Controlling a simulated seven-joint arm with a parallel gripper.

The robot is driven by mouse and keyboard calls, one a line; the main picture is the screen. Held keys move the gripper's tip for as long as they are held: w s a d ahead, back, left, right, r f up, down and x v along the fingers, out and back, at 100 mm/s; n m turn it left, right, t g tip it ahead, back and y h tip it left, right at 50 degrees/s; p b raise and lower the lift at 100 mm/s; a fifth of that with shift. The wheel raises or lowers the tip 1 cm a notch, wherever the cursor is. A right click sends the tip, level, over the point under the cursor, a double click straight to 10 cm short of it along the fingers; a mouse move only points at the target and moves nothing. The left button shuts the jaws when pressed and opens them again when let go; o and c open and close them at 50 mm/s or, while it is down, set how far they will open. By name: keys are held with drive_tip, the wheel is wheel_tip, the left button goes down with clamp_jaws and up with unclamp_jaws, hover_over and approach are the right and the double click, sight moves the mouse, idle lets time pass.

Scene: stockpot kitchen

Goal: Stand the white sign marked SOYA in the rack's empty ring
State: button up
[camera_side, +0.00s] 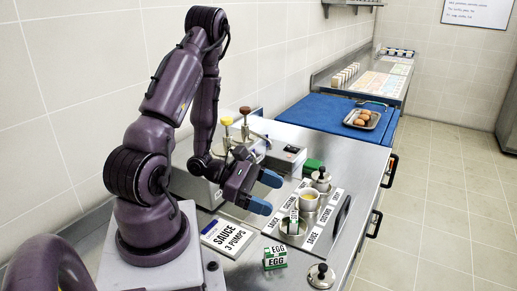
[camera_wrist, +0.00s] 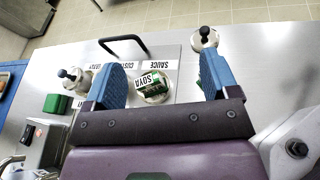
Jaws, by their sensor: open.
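The white SOYA sign (camera_wrist: 150,80), with a green body, stands upright at a round metal ring (camera_side: 291,236) in the near part of the rack (camera_side: 323,232). It also shows in the side view (camera_side: 293,216), its lettering too small to read there. Whether its foot is fully seated in the ring I cannot tell. My gripper (camera_side: 265,192) is open and empty, up and to the left of the sign in the side view. In the wrist view the blue fingers (camera_wrist: 162,82) lie on either side of the sign, with no visible contact.
The rack also holds a cup of yellow liquid (camera_side: 308,199) and a lidded pot (camera_side: 321,180). A green-and-white EGG sign (camera_side: 275,257) and a knobbed lid (camera_side: 321,275) sit on the counter nearby. A SAUCE 3 PUMPS card (camera_side: 228,236) lies to the left.

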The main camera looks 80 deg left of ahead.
drive_tip(key=s+d+r+m+g+h, duration=0.25)
drive_tip(key=d+r+m+g, duration=0.85)
drive_tip(key=m, duration=0.7)
wheel_tip(320, 180, up, 11)
drive_tip(key=s+m+t+y, duration=0.1)
drive_tip(key=m+t+y, duration=0.3)
drive_tip(key=m+y, duration=0.5)
drive_tip(key=shift+s+a+m+y, duration=0.3)
drive_tip(key=shift+s+m+y, duration=0.1)
drive_tip(key=shift+m, duration=0.2)
